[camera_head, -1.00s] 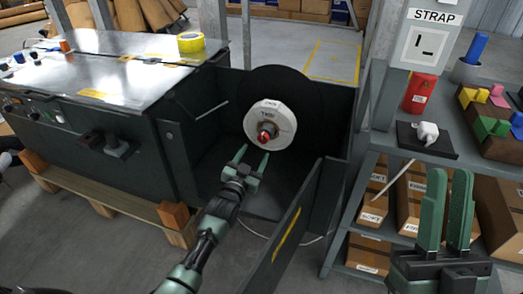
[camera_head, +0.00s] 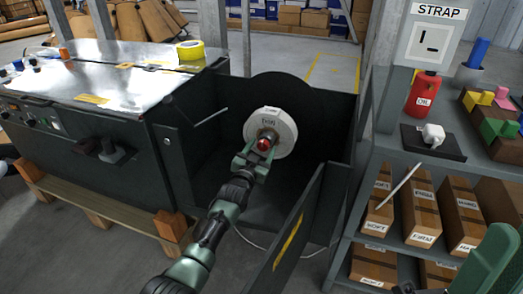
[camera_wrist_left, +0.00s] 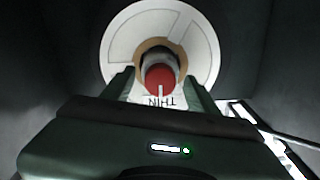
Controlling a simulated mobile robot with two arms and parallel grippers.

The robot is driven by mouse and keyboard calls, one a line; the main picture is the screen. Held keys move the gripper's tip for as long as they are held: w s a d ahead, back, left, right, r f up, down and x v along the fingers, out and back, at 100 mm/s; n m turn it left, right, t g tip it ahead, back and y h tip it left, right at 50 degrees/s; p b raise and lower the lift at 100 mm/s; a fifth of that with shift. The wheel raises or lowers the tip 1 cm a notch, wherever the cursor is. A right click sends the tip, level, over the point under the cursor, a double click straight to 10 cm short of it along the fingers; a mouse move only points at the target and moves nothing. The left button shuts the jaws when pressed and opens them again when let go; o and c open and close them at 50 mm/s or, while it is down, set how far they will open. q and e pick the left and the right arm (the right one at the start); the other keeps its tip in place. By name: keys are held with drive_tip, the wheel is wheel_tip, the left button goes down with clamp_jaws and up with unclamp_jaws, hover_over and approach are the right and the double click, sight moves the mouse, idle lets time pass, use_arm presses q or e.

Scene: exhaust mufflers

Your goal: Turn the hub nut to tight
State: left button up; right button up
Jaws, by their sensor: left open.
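The hub nut (camera_head: 263,144) is a red-tipped knob at the centre of a white round hub (camera_head: 284,131), in front of a black disc inside a dark open bay. In the left wrist view the red nut (camera_wrist_left: 160,78) sits in a tan ring on the white hub (camera_wrist_left: 118,52), with a pale line on its face. My left gripper (camera_head: 256,157) is at the nut, with its open fingers (camera_wrist_left: 162,85) on either side of it; I cannot tell whether they touch it. My right gripper (camera_head: 490,262) shows only in part at the lower right corner.
The bay's open door (camera_head: 290,235) stands right of my left arm. A shelf at the right holds a red bottle (camera_head: 423,92) and boxes (camera_head: 422,212).

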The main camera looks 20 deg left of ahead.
use_arm(q)
clamp_jaws()
